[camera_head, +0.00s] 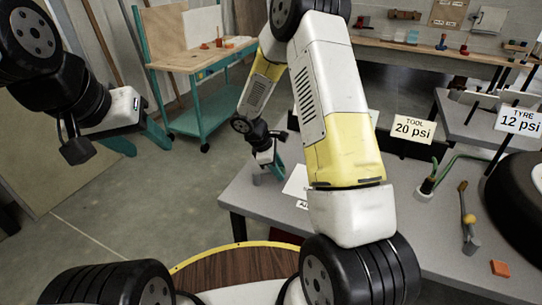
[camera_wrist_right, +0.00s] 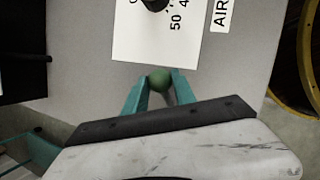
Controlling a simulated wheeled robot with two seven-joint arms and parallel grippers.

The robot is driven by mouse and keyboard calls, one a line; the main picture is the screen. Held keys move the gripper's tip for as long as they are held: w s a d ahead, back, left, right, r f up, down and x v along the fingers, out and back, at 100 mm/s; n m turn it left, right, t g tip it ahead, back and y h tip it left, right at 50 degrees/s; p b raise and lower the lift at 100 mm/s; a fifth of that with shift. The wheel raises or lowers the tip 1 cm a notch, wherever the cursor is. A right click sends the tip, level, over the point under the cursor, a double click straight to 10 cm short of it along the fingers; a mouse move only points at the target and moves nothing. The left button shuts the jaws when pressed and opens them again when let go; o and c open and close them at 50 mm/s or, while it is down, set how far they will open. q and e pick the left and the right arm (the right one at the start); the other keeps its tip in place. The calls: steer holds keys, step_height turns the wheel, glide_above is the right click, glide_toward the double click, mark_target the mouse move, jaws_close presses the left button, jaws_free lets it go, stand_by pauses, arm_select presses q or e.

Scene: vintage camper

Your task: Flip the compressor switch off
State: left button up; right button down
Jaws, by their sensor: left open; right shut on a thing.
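I cannot tell whether this knob is the compressor switch. In the head view, my right gripper (camera_head: 268,170) is at the left end of the grey bench (camera_head: 255,200), and my arm hides part of the bench. My left gripper (camera_head: 148,148) is open and empty, off to the left above the floor.
An "AIR" label (camera_wrist_right: 221,12) lies beside the dial panel. A teal-framed cart (camera_head: 205,120) stands behind.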

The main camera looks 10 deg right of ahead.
mark_target(266, 170)
steer(key=shift+w+n+t, duration=0.5)
steer(key=shift+w+n, duration=0.3)
steer(key=shift+n, duration=0.3)
steer(key=w+n, duration=0.1)
steer(key=w+n+t+y, duration=0.1)
steer(key=n, duration=0.1)
steer(key=shift+w+a+n, duration=0.15)
steer(key=shift+a+n, duration=0.15)
steer(key=shift+a, duration=0.05)
steer(key=w+n, duration=0.1)
steer(key=w+a+n+t+y, duration=0.1)
steer(key=n, duration=0.1)
steer(key=shift+a, duration=0.15)
steer(key=shift+w+a+n+t+y, duration=0.15)
steer(key=shift+w+a+n+y, duration=0.2)
steer(key=shift+n, duration=0.4)
steer(key=shift+w+a+n+t+y, duration=0.2)
steer(key=shift+a+n+y, duration=0.1)
steer(key=shift+n, duration=0.45)
steer(key=c, duration=1)
jaws_free()
steer(key=shift+c, duration=0.2)
steer(key=v, duration=0.7)
steer(key=shift+s+r, duration=0.15)
steer(key=shift+r, duration=0.25)
